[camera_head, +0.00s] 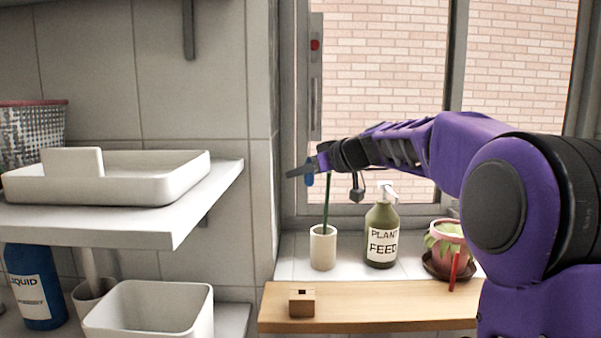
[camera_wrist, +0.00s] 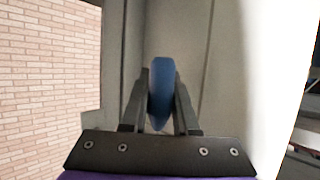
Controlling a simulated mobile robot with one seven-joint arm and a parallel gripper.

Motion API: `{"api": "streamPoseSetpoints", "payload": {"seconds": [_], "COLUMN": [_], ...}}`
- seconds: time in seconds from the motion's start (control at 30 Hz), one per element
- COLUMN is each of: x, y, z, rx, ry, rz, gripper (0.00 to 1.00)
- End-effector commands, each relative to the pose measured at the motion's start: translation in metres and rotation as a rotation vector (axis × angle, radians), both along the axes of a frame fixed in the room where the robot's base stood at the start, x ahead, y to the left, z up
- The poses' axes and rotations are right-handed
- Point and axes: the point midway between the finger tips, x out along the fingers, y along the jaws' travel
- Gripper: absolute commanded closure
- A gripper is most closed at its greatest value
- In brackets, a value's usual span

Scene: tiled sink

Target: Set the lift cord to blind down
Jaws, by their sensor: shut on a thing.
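My gripper (camera_head: 300,171) is in front of the left part of the window, above the cream cup, with its arm reaching in from the right. In the wrist view, the fingers of my gripper (camera_wrist: 161,98) are shut on an upright blue pull (camera_wrist: 161,82), one finger on each side. The blue pull (camera_head: 309,179) shows partly beside and below the fingers in the head view. It looks like the handle of the lift cord. I cannot make out the cord itself, and no blind cloth is in view.
Below the gripper stands the cream cup (camera_head: 323,250) with a green stick. The plant feed bottle (camera_head: 382,226) and a potted plant (camera_head: 447,244) stand to its right. A wooden ledge (camera_head: 380,297) holds a small wooden block (camera_head: 302,303). A shelf (camera_head: 150,226) juts out at left.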

Motion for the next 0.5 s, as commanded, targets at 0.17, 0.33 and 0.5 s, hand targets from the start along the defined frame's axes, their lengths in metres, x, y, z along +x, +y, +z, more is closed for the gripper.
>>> {"api": "streamPoseSetpoints", "payload": {"seconds": [0.17, 0.33, 0.5], "x": [0.0, 0.0, 0.0], "y": [0.0, 0.0, -0.001], "z": [-0.001, 0.001, 0.019], "rx": [-0.001, -0.001, -0.001], "ry": [0.001, 0.001, -0.003], "rz": [0.0, 0.0, -0.001], "gripper": [1.0, 1.0, 1.0]}}
